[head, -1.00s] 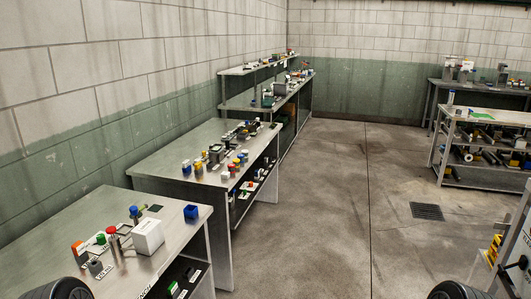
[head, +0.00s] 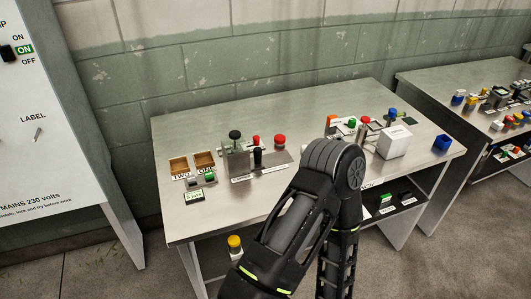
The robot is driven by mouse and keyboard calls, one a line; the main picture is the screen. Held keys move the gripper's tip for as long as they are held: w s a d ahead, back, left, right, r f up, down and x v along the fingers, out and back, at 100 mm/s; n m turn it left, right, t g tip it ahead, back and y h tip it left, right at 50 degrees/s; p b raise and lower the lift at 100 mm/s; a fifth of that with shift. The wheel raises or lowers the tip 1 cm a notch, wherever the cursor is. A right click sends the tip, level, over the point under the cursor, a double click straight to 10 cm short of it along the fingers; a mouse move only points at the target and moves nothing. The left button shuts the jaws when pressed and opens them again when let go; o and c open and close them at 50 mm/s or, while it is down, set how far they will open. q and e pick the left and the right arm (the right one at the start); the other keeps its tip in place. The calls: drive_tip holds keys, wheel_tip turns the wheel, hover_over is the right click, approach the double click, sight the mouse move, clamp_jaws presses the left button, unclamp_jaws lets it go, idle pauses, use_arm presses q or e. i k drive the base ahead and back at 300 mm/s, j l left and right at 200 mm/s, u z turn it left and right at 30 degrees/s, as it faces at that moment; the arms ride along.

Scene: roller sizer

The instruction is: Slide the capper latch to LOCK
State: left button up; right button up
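A bench with a grey metal top (head: 215,120) stands in front of me. On its left half is a grey plate (head: 272,165) with a small label that seems to read CAPPER (head: 242,180). I cannot tell which part is the latch, nor read a LOCK mark. One of my dark arms rises from the bottom middle and hides part of the bench front. Neither gripper shows.
A panel with ON and OFF switches (head: 40,110) is at far left. The bench's back strip is clear.

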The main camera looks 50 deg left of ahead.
sight(257, 138)
drive_tip(key=i+l, duration=0.1)
drive_tip(key=i, duration=0.25)
drive_tip(key=i+l, duration=0.1)
drive_tip(key=i, duration=0.2)
drive_tip(key=u, duration=2.45)
